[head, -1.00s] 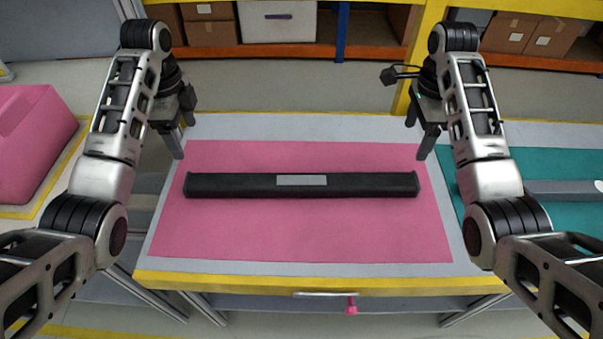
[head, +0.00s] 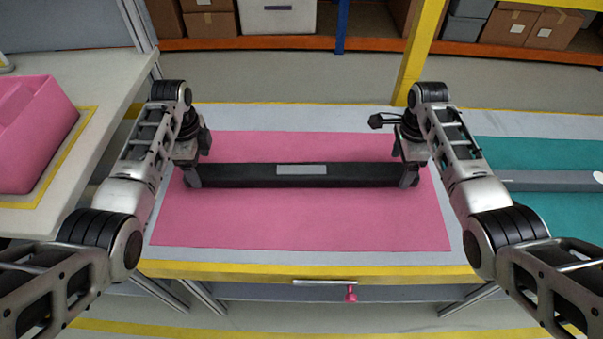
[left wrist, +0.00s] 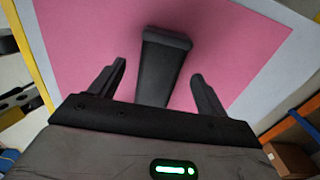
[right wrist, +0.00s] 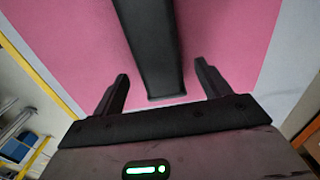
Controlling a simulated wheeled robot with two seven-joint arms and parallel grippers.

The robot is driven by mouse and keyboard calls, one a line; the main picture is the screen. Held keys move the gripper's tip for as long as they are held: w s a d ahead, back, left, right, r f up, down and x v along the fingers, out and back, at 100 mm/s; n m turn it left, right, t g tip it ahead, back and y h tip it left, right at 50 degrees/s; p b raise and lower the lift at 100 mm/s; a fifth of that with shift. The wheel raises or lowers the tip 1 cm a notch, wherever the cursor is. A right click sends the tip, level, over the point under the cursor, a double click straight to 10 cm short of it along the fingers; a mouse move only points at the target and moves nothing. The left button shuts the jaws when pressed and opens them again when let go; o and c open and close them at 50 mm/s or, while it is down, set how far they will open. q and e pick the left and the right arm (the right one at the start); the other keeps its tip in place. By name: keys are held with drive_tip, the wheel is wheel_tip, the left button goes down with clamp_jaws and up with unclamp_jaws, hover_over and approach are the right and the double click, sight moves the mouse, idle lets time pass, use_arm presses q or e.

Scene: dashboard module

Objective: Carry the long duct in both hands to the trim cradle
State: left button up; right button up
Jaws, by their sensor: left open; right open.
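The long black duct (head: 252,176), with a pale label at its middle, lies across the pink mat (head: 300,220). My left gripper (head: 193,178) is open at its left end and my right gripper (head: 408,176) is open at its right end. In the left wrist view the duct's end (left wrist: 160,72) lies between the spread fingers (left wrist: 156,82). In the right wrist view the duct's other end (right wrist: 150,50) points in between the open fingers (right wrist: 163,88). Contact cannot be told. I cannot identify the trim cradle for certain; a pink moulded block (head: 35,135) sits at left.
The pink block stands on a separate pale bench (head: 110,150) at left. A grey bar (head: 545,181) lies on a teal mat (head: 510,150) at right. A yellow post (head: 418,60) rises behind the table, and shelves with boxes stand farther back. The mat's front is clear.

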sight(202, 170)
use_arm(q)
drive_tip(key=shift+f, duration=1.5)
use_arm(e)
drive_tip(key=shift+f, duration=1.5)
use_arm(q)
drive_tip(key=c, duration=1.3)
use_arm(e)
drive_tip(key=c, duration=1.3)
drive_tip(key=shift+r, duration=0.1)
